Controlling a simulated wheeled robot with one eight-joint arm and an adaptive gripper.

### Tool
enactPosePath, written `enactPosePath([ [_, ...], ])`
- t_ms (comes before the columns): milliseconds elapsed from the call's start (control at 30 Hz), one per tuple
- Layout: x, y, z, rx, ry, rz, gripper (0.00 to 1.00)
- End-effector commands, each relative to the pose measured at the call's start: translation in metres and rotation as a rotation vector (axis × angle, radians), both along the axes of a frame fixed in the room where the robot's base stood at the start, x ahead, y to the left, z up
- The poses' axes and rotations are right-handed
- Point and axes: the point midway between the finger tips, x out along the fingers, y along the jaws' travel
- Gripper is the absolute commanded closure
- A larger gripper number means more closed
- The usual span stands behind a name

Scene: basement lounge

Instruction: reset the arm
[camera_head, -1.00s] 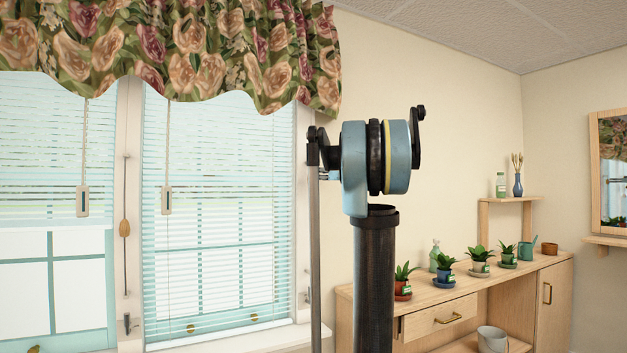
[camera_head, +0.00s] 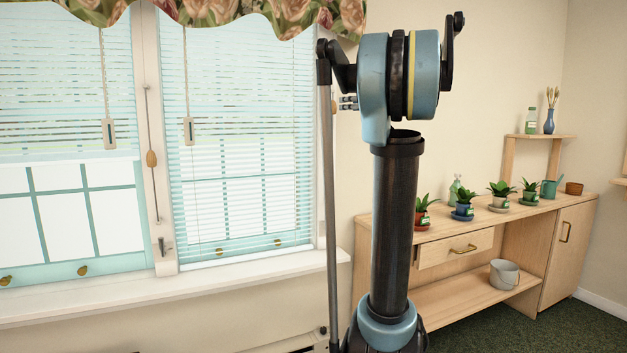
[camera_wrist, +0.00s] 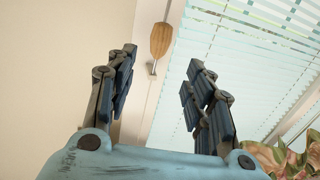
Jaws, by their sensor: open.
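My gripper (camera_wrist: 158,85) shows in the wrist view with its two dark-blue fingers spread apart and nothing between them. In the head view my arm stands upright in front of the wall. A small part of what looks like my gripper (camera_head: 348,103) shows beside the upper joint, and the rest is hidden behind the arm.
A window with blinds (camera_head: 240,120) and a white sill (camera_head: 170,290) is on the left. A wooden cabinet (camera_head: 440,240) at right holds several potted plants (camera_head: 501,190). A grey bucket (camera_head: 504,273) sits on its lower shelf. Green carpet (camera_head: 560,325) is clear at lower right.

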Motion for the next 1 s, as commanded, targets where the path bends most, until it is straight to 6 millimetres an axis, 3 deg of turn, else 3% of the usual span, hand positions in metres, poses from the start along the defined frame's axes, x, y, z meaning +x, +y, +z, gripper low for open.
enactPosePath([
  [167,-0.028,0.034,-0.035,-0.01,0.093,0.056,0.52],
  [300,-0.074,0.076,-0.092,-0.03,0.248,0.121,0.52],
  [533,-0.159,0.123,-0.197,-0.079,0.531,0.168,0.52],
  [733,-0.238,0.139,-0.29,-0.14,0.778,0.139,0.52],
  [1000,-0.347,0.125,-0.416,-0.246,1.084,-0.023,0.52],
])
